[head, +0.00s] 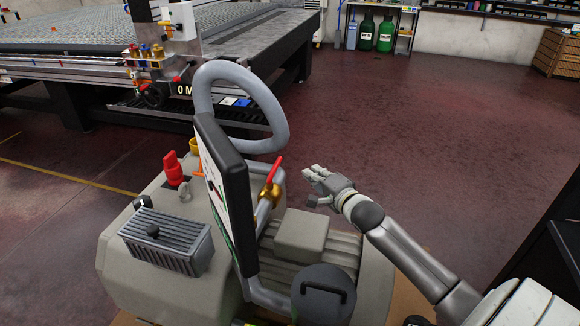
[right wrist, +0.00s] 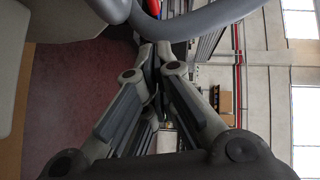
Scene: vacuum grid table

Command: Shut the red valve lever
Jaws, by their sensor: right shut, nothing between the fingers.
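The red valve lever (head: 275,168) slants up from a brass valve (head: 268,190) on the grey pipe, just right of the dark-framed panel in the head view. My right gripper (head: 313,178) is a short way to the right of the lever, apart from it, with its fingers pointing left. In the right wrist view the fingers (right wrist: 153,60) come together with nothing between them. A red piece (right wrist: 196,5) shows at the top edge there; I cannot tell if it is the lever. My left gripper is not in view.
The tilted panel (head: 236,190) stands close left of the lever. A looped grey pipe (head: 270,105) rises behind it. The machine housing (head: 300,232) and a round dark lid (head: 323,292) lie below. Open floor (head: 420,130) is to the right.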

